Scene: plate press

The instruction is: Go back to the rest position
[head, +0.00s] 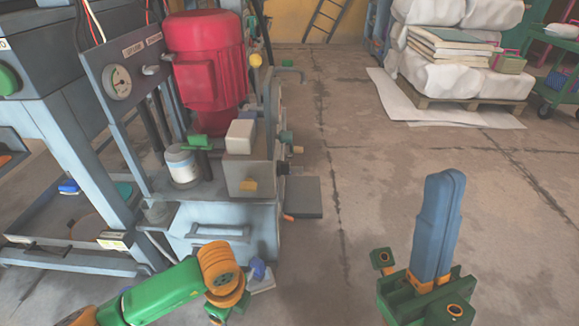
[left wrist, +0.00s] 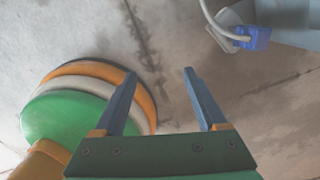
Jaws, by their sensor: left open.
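My right gripper (head: 452,174) stands upright at the lower right of the head view. Its blue fingers lie side by side with no gap showing, and nothing is held. My left arm comes in at the bottom left of the head view, with its green and orange links low in front of the press; its fingers are not clear there. In the left wrist view my left gripper (left wrist: 160,72) is open and empty, its two blue fingers well apart over the concrete floor.
The press (head: 225,215) with a red motor (head: 205,60) and a gauge (head: 117,82) stands at left. A blue pedal-like part (head: 258,269) lies near my left arm; a similar blue part (left wrist: 254,38) shows in the wrist view. Wrapped bales (head: 455,75) stand back right. The middle floor is clear.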

